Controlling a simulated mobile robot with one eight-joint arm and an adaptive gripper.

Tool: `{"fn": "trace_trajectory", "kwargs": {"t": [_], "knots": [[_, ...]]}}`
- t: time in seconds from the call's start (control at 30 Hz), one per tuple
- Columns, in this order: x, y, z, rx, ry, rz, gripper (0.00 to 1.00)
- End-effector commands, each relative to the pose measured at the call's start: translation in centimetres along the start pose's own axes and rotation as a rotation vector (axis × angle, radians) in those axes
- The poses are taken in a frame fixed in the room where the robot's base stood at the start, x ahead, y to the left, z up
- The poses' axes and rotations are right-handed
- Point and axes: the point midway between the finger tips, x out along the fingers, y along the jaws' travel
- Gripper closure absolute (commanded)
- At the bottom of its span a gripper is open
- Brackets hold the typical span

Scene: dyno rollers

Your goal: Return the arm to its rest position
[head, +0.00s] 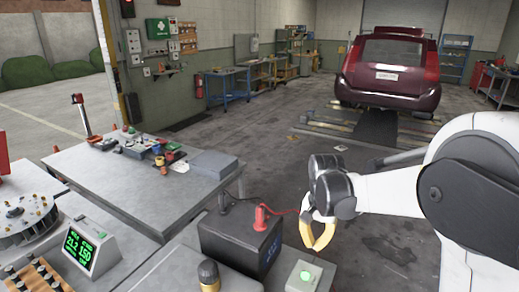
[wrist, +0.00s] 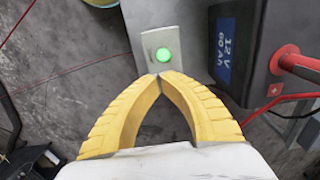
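My arm reaches in from the right of the head view. My gripper (head: 317,249) hangs in front of the black battery's right side, above a small box with a lit green button (head: 305,275). In the wrist view, the yellow fingertips of my gripper (wrist: 160,77) meet, with nothing held between them. The green button (wrist: 163,54) shows just beyond the tips, and I cannot tell the exact gap. The arm is extended, away from the bench surface.
The black battery (head: 240,244) with a red terminal clamp (head: 262,217) and cable stands close left of my gripper. A bench (head: 100,175) with parts and a green-digit display (head: 86,248) lie left. A red car (head: 390,70) stands behind. Open floor (head: 390,250) lies below the arm.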

Motion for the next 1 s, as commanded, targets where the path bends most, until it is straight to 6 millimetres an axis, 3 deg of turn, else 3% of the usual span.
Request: {"fn": "trace_trajectory", "kwargs": {"t": [0.3,0.5,0.8,1.0], "knots": [[-4.9,2.6,5.1,-0.165,0.156,-0.079,1.0],[-6.7,4.7,9.0,-0.282,0.276,-0.121,1.0],[-6.4,7.8,14.5,-0.45,0.462,-0.16,1.0],[-5.5,9.0,16.7,-0.525,0.551,-0.168,1.0]]}}
